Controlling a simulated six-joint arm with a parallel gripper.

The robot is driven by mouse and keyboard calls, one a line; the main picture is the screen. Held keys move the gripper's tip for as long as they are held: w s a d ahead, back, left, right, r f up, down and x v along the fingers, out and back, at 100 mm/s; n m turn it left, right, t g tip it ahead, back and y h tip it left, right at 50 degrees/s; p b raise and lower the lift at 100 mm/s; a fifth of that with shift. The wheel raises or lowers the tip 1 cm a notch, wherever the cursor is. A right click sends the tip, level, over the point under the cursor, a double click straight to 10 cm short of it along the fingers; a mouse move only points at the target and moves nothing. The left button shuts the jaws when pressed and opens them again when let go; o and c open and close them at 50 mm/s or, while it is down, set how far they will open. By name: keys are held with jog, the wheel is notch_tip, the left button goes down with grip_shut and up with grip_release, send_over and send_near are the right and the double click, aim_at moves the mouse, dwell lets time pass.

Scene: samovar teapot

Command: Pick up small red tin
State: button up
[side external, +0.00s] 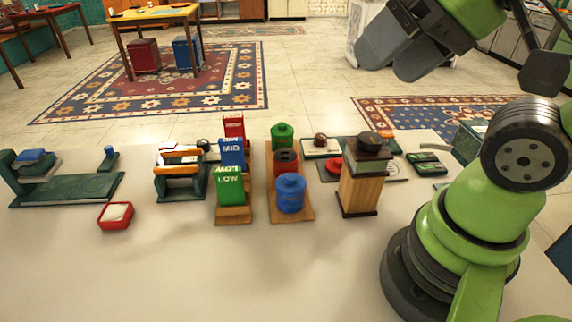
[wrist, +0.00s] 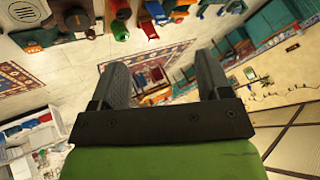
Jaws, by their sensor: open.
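A red tin (side external: 286,161) with a dark opening in its top stands on a wooden board in the side external view. It is between a green tin (side external: 282,136) behind it and a blue tin (side external: 290,193) in front, which hides its lower part. My gripper (side external: 388,62) is raised high at the upper right, well above and away from the tins. Its two fingers are apart with nothing between them.
Red, blue and green labelled blocks (side external: 231,155) stand left of the tins. A wooden box with a dark top (side external: 363,184) stands close on the right. A red dish of white stuff (side external: 115,215) sits at the front left. The white tabletop's front (side external: 220,275) is clear.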

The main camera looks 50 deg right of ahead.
jog(key=o, duration=0.3)
